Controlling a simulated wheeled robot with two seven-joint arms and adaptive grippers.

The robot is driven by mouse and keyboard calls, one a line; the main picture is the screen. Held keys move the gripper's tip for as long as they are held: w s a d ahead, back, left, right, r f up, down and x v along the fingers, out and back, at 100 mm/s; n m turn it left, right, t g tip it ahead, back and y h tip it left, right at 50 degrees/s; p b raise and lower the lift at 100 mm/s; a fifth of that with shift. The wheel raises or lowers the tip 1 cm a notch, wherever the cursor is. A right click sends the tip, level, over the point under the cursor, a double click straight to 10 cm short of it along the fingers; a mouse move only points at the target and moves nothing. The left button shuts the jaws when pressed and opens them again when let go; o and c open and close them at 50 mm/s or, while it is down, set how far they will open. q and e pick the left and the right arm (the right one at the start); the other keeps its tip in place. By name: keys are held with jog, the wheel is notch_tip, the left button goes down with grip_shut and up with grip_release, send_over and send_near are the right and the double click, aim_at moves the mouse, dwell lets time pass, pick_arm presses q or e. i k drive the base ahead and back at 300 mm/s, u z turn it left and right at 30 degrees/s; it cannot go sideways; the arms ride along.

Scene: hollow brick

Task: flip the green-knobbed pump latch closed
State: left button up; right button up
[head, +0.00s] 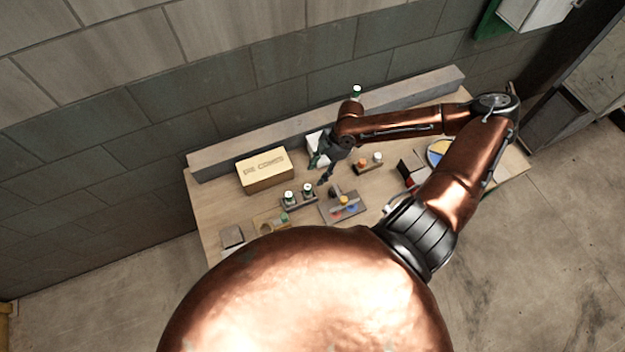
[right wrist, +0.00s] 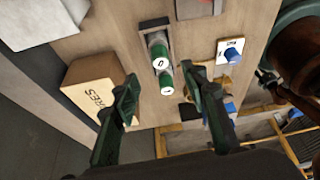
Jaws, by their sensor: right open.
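My right gripper (head: 319,172) is open above the table, with its fingers pointing down; both dark green fingers (right wrist: 160,80) show apart in the right wrist view. Two green-and-white knobs stand on a dark base (head: 299,201) just below and left of it in the head view. In the right wrist view a green cylinder marked 0 (right wrist: 160,63) and one marked 1 (right wrist: 166,86) lie between the fingers in the picture, with no contact visible. A smaller green knob (head: 284,217) is on a wooden piece nearer the front. I cannot tell which belongs to the pump latch. My left gripper is not in view.
A lettered cardboard box (head: 264,174) stands left of the gripper. A ledge (head: 245,139) runs along the wall.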

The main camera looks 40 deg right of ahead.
aim_at(284, 217)
jog(key=k, duration=2)
